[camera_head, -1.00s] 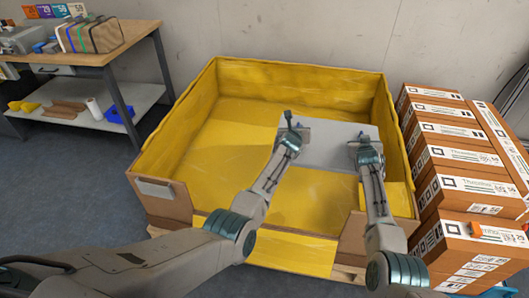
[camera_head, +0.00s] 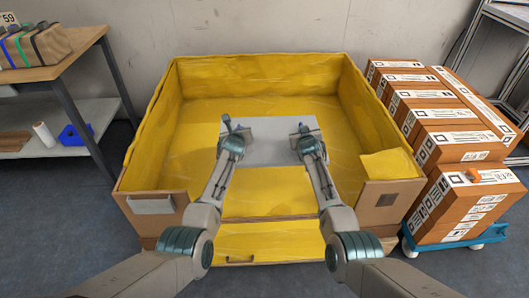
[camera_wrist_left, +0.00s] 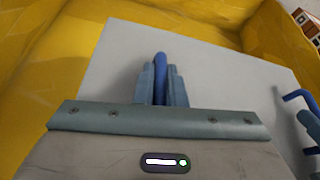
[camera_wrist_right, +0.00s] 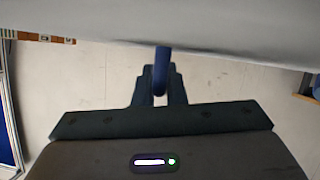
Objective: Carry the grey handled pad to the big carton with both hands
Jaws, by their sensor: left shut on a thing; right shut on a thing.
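The grey pad (camera_head: 268,142) is a flat light-grey sheet held over the inside of the big carton (camera_head: 270,75), a wide open box lined in yellow. My left gripper (camera_head: 231,128) is shut on one blue handle of the pad; this handle (camera_wrist_left: 160,70) shows between the fingers in the left wrist view. My right gripper (camera_head: 303,133) is shut on the other blue handle (camera_wrist_right: 161,70), seen in the right wrist view. The pad spans between both grippers. I cannot tell whether it touches the carton's floor.
Stacked brown cartons (camera_head: 440,115) stand close on the right, the front ones on a blue trolley (camera_head: 455,243). A wooden workbench (camera_head: 70,60) stands on the left. The carton's front wall is low in the middle, with a yellow flap hanging. Grey floor is free on the left.

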